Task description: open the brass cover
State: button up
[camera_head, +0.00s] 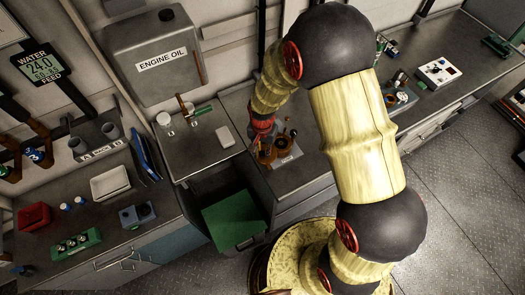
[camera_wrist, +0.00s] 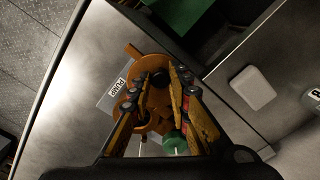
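The brass cover (camera_wrist: 148,63) is a round orange-brown piece on a plate labelled PUMP (camera_wrist: 117,88), seen below my gripper in the wrist view. A short arm sticks out from its upper left side, and a dark round knob (camera_wrist: 159,78) shows near its middle. In the head view the brass piece (camera_head: 267,155) sits on the bench, partly hidden by my gripper (camera_head: 262,136). In the wrist view my gripper (camera_wrist: 160,75) points down over it, its fingers apart on either side of the dark knob. Whether they touch it I cannot tell.
A pale rectangular block (camera_head: 226,138) lies on the bench to the left. An open green-lined bin or drawer (camera_head: 232,220) is below the bench front. A small green part (camera_wrist: 174,143) is near my right finger. The engine oil tank (camera_head: 155,55) is on the wall.

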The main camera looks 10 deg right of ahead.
aim_at(262, 153)
jog(key=shift+o, duration=1)
notch_tip(262, 153, up, 12)
dwell(0.4)
jog(key=s+d+r+n+t+b, duration=0.2)
jog(key=s+d+r+n+b, duration=0.1)
jog(key=s+b, duration=0.5)
jog(key=s+d+r+n+t+b, duration=0.2)
jog(key=s+d+r+t+b, duration=0.1)
jog(key=s+d+b, duration=0.4)
jog(key=s+r+b, duration=0.1)
jog(key=s+b, duration=0.1)
jog(key=s, duration=0.1)
jog(key=shift+r+n+t, duration=0.3)
jog(key=shift+r+n, duration=0.05)
jog(key=shift+n, duration=0.05)
